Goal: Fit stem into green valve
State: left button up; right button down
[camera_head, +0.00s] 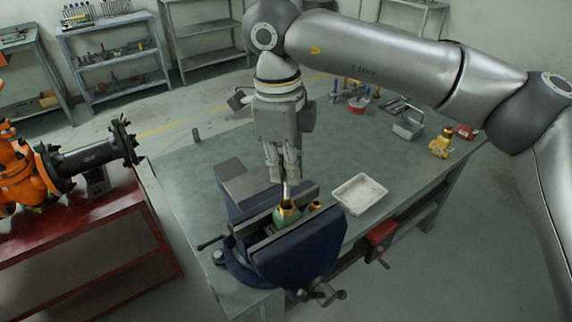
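The green valve (285,218) is clamped between the jaws of the blue vise (310,246) on the workbench. Its brass-coloured top opening (288,207) faces up. My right gripper (284,176) is directly above the valve, pointing down, with its fingers close together on the stem. The stem (286,191) shows as a thin silver rod below the fingertips, roughly upright, its lower end at the valve's opening. I cannot tell how deep it sits. The upper part of the stem is hidden by the fingers. My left gripper is not in view.
A small brass part (315,206) is beside the valve. A white tray (359,194) lies right of the vise. A red table (85,240) is at left. The bench's middle is clear.

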aim_at(286, 181)
jog(key=shift+f+b, duration=1.9)
jog(key=shift+f, duration=0.5)
jog(key=c, duration=1.6)
grip_release()
jog(key=shift+o, duration=0.2)
jog(key=shift+r, duration=0.1)
notch_tip(286, 181, up, 12)
jog(key=shift+a, duration=0.4)
